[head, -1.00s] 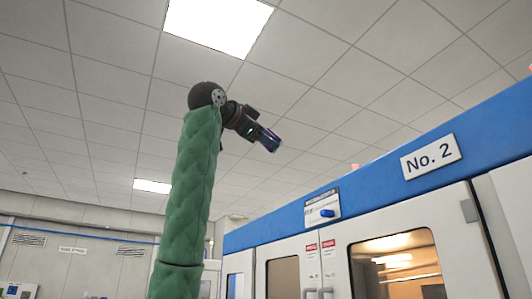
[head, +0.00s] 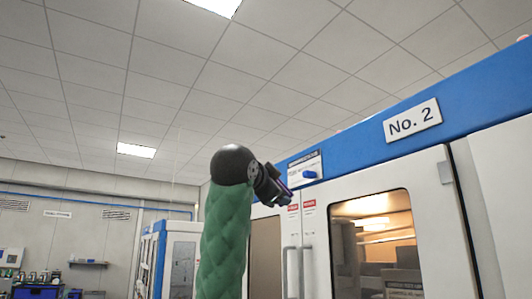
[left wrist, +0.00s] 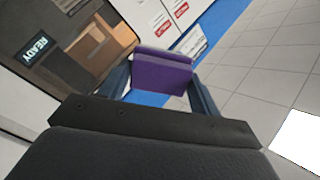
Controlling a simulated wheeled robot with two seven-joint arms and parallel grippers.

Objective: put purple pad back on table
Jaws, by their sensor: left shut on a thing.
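The purple pad (left wrist: 162,72) shows in the left wrist view as a small purple block between the two fingers of my left gripper (left wrist: 160,80). The gripper is shut on it. In the head view my left arm rises in a green sleeve, and the left gripper (head: 284,192) is at its end, raised in front of the blue-and-white machine. The pad is hard to make out in the head view. No table is in view. My right gripper is not in view.
A large white machine with a blue top band (head: 365,140) and a "No. 2" sign (head: 412,120) fills the right side. It has a lit window (head: 375,235) and door handles. A wall shelf (head: 88,263) and several bottles are far left.

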